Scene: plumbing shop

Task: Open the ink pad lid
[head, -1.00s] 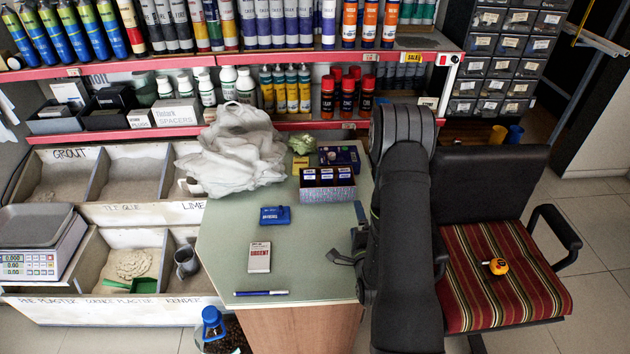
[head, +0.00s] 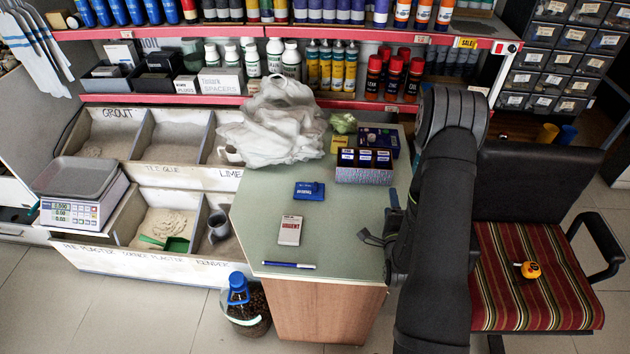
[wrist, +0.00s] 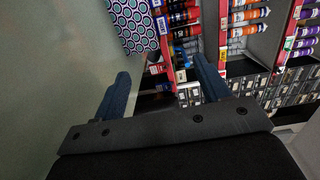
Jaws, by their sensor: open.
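A small flat blue case (head: 309,191) with white lettering, which looks like the ink pad, lies on the green counter top (head: 262,215). Its lid appears shut. A white card or slim box marked URGENT (head: 289,230) lies in front of it. My gripper (head: 370,238) is at the counter's right edge, to the right of and nearer than the blue case, and apart from it. In the wrist view my gripper (wrist: 163,88) has its two dark fingers spread wide with nothing between them. The blue case is not visible in the wrist view.
A blue pen (head: 289,265) lies along the counter's front edge. A patterned box with several compartments (head: 364,175) stands behind, right of the blue case. A crumpled white bag (head: 270,125) is at the back left. A striped chair (head: 530,270) stands right of my arm.

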